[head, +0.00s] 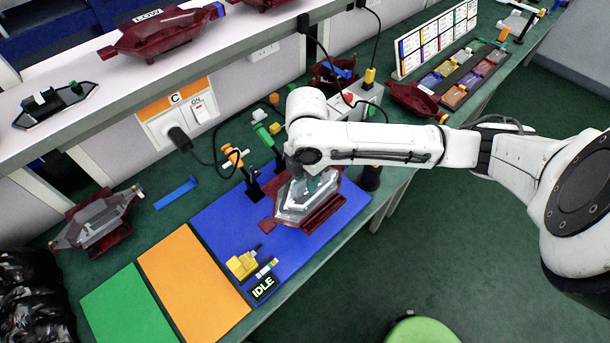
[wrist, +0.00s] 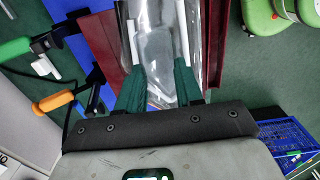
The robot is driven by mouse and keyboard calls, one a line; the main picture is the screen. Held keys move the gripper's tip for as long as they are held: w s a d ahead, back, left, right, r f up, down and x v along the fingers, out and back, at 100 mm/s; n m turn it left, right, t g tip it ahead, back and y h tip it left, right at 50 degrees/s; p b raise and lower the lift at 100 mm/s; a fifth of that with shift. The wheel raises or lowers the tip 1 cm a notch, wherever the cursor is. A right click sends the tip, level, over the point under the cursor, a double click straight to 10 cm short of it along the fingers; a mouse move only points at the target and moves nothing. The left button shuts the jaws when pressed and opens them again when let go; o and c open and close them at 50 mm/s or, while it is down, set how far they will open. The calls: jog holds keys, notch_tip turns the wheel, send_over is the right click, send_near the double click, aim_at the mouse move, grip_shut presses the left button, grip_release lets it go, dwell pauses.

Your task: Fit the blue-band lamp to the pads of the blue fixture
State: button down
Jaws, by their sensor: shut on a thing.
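My gripper (head: 322,181) is shut on a clear-and-grey lamp (head: 295,208). In the wrist view the two green fingers (wrist: 160,88) grip the sides of the lamp's grey body (wrist: 155,50). No blue band shows on it, so I cannot tell its band colour. The lamp is at a dark red fixture (head: 325,213) on the blue mat (head: 213,222); the fixture's walls (wrist: 214,45) flank it in the wrist view. The pads are hidden, and I cannot tell whether the lamp touches them.
Clamps with orange (head: 232,156) and green (head: 264,134) handles stand behind the fixture. A yellow part (head: 242,265) and an IDLE sign (head: 263,287) lie in front. Another clear lamp (head: 98,222) sits at left. The orange mat (head: 190,280) is clear.

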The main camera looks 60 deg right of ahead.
jog(key=shift+f+b, duration=1.9)
jog(key=shift+f, duration=0.75)
jog(key=shift+f, duration=0.15)
jog(key=shift+f+b, duration=0.75)
jog(key=shift+f, duration=0.6)
jog(key=c, duration=0.7)
grip_release()
jog(key=shift+o, duration=0.2)
jog(key=shift+s, duration=0.1)
notch_tip(320, 180, up, 11)
jog(key=shift+f+b, duration=0.1)
jog(key=shift+b, duration=0.25)
